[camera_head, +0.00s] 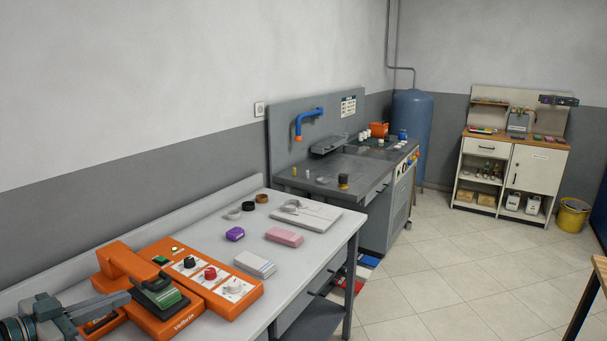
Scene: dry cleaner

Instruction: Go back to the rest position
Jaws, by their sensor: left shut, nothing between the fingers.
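My left gripper (100,302) is at the lower left of the head view, over the left part of an orange machine (185,285) on the grey table. Its fingers are together and hold nothing. I cannot tell whether it touches the machine. The machine has a green and dark block at its front and a panel with several knobs. My right gripper is not in view.
The grey table (325,245) carries a purple block (235,234), a pink block (285,237), white cards (255,263) and tape rolls. Behind it stand a steel workbench (350,165), a blue tank (412,120) and a white cabinet (535,180).

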